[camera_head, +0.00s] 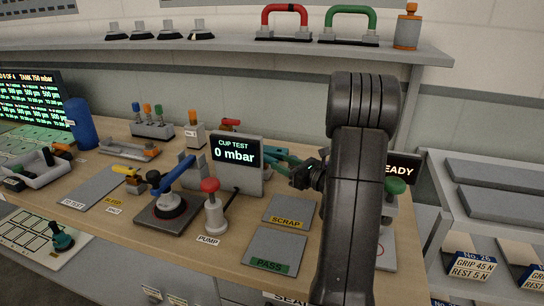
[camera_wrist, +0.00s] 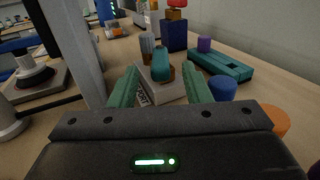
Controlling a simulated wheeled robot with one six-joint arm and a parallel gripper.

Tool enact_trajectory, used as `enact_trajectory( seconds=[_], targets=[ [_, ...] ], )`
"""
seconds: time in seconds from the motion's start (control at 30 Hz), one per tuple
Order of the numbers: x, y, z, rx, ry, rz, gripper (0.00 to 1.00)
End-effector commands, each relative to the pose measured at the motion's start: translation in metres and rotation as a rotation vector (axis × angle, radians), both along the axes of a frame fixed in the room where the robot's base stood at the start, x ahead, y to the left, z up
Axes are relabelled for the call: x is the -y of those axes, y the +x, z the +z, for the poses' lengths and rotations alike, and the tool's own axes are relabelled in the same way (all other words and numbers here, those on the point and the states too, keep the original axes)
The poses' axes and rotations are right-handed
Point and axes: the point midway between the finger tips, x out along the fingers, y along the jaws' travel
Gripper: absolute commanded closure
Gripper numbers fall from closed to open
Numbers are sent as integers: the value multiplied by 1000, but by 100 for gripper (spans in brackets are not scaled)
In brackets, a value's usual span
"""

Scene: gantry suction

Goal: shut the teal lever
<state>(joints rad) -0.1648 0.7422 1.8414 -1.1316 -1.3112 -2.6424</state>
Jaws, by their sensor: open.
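The teal lever (camera_wrist: 161,66) sits on a pale grey block with a partly readable label, ahead of my gripper in the wrist view. It seems to lie lengthwise, pointing toward and away from the camera. My gripper (camera_wrist: 162,75) is open, its two green fingers on either side of the lever in that picture. I cannot tell whether they touch it or are still short of it. In the head view my gripper (camera_head: 268,155) reaches left behind the cup test display, and I cannot make out the lever there.
The cup test display (camera_head: 236,150) reads 0 mbar and stands in front of my gripper. A red-knobbed pump (camera_head: 214,219) and a blue-handled suction cup stand (camera_head: 170,205) are left. In the wrist view a long teal block (camera_wrist: 222,68) and blue cylinder (camera_wrist: 222,88) lie right.

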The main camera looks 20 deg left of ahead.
Motion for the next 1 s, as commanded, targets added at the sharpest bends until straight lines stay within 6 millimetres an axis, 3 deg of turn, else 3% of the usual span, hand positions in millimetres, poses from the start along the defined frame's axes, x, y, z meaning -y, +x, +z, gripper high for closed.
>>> enact_trajectory(
  seconds=[0.3, 0.7, 0.9, 1.0],
  targets=[
    [-45, 15, 1, 0, 0, 2, 56],
    [-53, 19, 0, 0, 0, 0, 56],
    [-53, 19, 0, 0, 0, 0, 96],
    [-53, 19, 0, 0, 0, 0, 100]
  ],
)
